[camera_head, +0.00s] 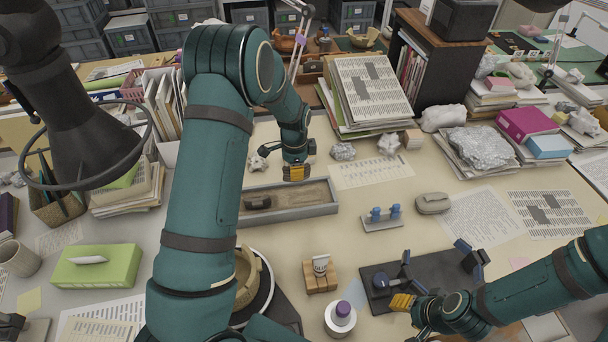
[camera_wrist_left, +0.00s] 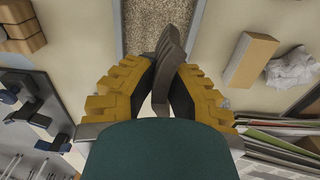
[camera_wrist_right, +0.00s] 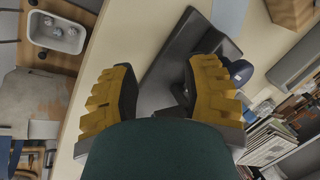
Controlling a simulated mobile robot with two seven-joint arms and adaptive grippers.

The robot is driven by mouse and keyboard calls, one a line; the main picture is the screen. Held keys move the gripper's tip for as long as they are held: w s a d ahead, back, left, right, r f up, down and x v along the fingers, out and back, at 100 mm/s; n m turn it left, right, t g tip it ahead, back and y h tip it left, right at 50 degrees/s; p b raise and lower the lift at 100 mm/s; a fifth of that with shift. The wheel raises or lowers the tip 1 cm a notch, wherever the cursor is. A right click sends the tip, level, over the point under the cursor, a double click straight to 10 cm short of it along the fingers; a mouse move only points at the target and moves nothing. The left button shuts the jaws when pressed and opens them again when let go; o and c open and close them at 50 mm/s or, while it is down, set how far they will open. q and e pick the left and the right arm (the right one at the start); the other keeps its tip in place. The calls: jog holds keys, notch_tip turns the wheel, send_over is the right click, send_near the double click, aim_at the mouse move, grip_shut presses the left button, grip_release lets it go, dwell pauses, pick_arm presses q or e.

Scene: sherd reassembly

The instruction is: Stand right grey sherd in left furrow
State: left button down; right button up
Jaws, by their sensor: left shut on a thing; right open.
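The sand tray (camera_head: 312,211), a long grey-rimmed box, lies mid-table. A dark sherd (camera_head: 257,202) sits in its left part; I cannot tell which furrow it is in. My left gripper (camera_head: 295,174) is above the tray's right half, pointing down. In the left wrist view it is shut on a grey curved sherd (camera_wrist_left: 167,62), with the tray's sand (camera_wrist_left: 150,22) beyond; whether the sherd touches the sand is unclear. The head view hides this sherd behind the gripper. My right gripper (camera_head: 402,302) is open and empty by the dark board (camera_head: 432,268); its spread fingers show in the right wrist view (camera_wrist_right: 160,95).
A blue-pegged stand (camera_head: 382,218) and a grey rounded object (camera_head: 433,204) lie right of the tray. Crumpled lumps (camera_head: 343,151) and papers lie behind.

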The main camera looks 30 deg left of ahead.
jog(key=r+p, duration=0.1)
jog(key=r, duration=0.1)
jog(key=r+p, duration=0.1)
jog(key=shift+w+r+p, duration=0.15)
jog(key=shift+w+p, duration=0.1)
jog(key=shift+p, duration=0.1)
pick_arm(q)
jog(key=s+a+p, duration=0.2)
jog(key=s+a, duration=1.5)
jog(key=a, duration=0.5)
pick_arm(e)
jog(key=shift+w+f+b, duration=0.2)
jog(key=shift+f+b, duration=0.05)
jog(key=shift+b, duration=0.9)
pick_arm(q)
jog(key=shift+d+f+b, duration=0.1)
jog(key=shift+f+b, duration=0.55)
jog(key=shift+f, duration=2.5)
pick_arm(e)
jog(key=shift+s+f, duration=0.15)
jog(key=shift+f, duration=0.55)
pick_arm(q)
jog(key=shift+f+b, duration=1.45)
jog(key=shift+f, duration=0.1)
pick_arm(e)
jog(key=shift+s+a+f, duration=0.1)
jog(key=shift+s+f, duration=0.15)
jog(key=shift+f, duration=0.45)
jog(key=shift+s+f, duration=0.25)
jog(key=shift+f, duration=0.45)
